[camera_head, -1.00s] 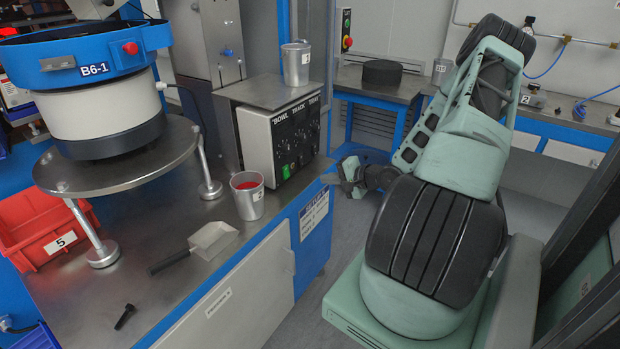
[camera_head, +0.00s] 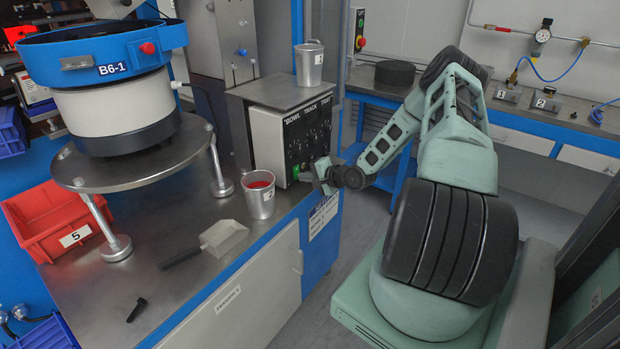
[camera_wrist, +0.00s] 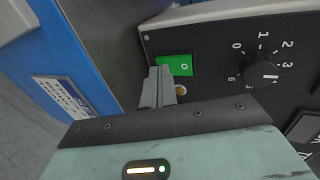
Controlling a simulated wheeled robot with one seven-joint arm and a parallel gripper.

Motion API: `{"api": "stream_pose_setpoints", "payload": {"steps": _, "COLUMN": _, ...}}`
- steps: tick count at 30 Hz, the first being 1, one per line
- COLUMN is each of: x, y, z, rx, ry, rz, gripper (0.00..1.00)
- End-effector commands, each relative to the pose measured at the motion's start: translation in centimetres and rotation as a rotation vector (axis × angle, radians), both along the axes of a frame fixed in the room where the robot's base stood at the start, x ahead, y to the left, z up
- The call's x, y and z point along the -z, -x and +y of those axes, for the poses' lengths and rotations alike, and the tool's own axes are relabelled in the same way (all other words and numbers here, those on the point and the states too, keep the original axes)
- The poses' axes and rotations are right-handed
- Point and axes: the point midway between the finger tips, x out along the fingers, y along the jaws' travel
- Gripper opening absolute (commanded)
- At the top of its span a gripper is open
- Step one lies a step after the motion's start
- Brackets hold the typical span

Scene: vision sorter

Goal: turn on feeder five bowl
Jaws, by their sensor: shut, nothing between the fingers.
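The control box (camera_head: 268,140) carries columns marked BOWL, TRACK and TRAY. Its green rocker switch (camera_head: 295,172) is at the lower left of the panel, under BOWL. In the wrist view the green switch (camera_wrist: 182,66) shows a 0 mark, and a numbered black dial (camera_wrist: 262,71) is to its right. My gripper (camera_head: 318,175) is shut and empty in front of the panel. In the wrist view its fingertips (camera_wrist: 159,73) overlap the switch's left end; I cannot tell whether they touch. The blue-rimmed bowl feeder (camera_head: 105,90) marked B6-1 stands left of the box.
Another cup (camera_head: 309,65) stands on top of the box. A scoop (camera_head: 222,238), a black tool (camera_head: 136,310) and a red bin marked 5 (camera_head: 58,226) are on the bench (camera_head: 195,290).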

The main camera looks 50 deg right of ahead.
Motion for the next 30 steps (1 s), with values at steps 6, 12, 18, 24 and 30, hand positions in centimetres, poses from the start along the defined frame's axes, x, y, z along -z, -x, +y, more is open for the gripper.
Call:
{"api": "stream_pose_setpoints", "payload": {"steps": 6, "x": 0.0, "y": 0.0, "z": 0.0, "rx": 0.000, "ry": 0.000, "rz": 0.000, "gripper": 0.00}}
{"api": "stream_pose_setpoints", "payload": {"steps": 12, "x": 0.2, "y": -0.5, "z": 0.1, "rx": -0.001, "ry": 0.001, "rz": 0.000, "gripper": 0.00}}
{"api": "stream_pose_setpoints", "payload": {"steps": 18, "x": 0.0, "y": -0.5, "z": 0.1, "rx": -0.001, "ry": 0.001, "rz": 0.000, "gripper": 0.00}}
{"api": "stream_pose_setpoints", "payload": {"steps": 24, "x": -1.0, "y": -0.6, "z": 0.1, "rx": -0.002, "ry": 0.001, "rz": -0.002, "gripper": 0.00}}
{"api": "stream_pose_setpoints", "payload": {"steps": 30, "x": -1.7, "y": -0.6, "z": 0.1, "rx": -0.002, "ry": 0.001, "rz": -0.005, "gripper": 0.00}}
